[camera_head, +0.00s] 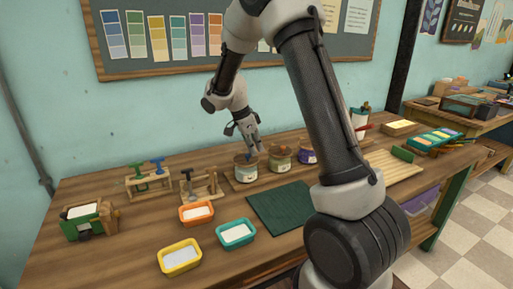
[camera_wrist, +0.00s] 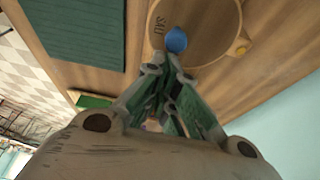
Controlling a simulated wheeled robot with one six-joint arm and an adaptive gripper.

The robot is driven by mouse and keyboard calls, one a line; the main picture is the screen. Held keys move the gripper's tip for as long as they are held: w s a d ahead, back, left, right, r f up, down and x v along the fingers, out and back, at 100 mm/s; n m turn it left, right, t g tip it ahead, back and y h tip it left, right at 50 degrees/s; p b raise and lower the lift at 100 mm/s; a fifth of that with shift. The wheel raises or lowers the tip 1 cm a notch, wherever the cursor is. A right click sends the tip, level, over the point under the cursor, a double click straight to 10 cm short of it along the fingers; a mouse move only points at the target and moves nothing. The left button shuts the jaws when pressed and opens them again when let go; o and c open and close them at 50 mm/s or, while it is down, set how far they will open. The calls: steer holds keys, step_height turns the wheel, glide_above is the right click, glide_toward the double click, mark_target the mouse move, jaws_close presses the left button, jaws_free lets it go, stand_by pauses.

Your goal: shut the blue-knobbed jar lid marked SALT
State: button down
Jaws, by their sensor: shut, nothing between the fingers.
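The jar (camera_head: 246,172) is pale with a label and stands at the left of a short row of jars. Its wooden lid (camera_wrist: 205,32) fills the top of the wrist view, with the mark SALT at its left and a blue knob (camera_wrist: 176,40). The knob also shows in the head view (camera_head: 249,159). My gripper (camera_head: 256,149) is just above the jar, pointing down, its fingers together and empty. In the wrist view the fingertips (camera_wrist: 165,66) are close beside the knob; I cannot tell if they touch. Whether the lid sits fully flat is unclear.
Two more jars, one with an orange knob (camera_head: 281,149) and one purple (camera_head: 306,156), stand to the right. A wooden stand (camera_head: 200,187) is at the left. A dark green mat (camera_head: 280,207) and coloured trays (camera_head: 236,234) lie in front. The wall is close behind.

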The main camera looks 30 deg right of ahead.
stand_by(0.5)
steer(key=shift+w+a, duration=0.45)
steer(key=shift+w, duration=0.15)
step_height(320, 180, up, 10)
steer(key=d, duration=0.1)
steer(key=shift+s, duration=0.25)
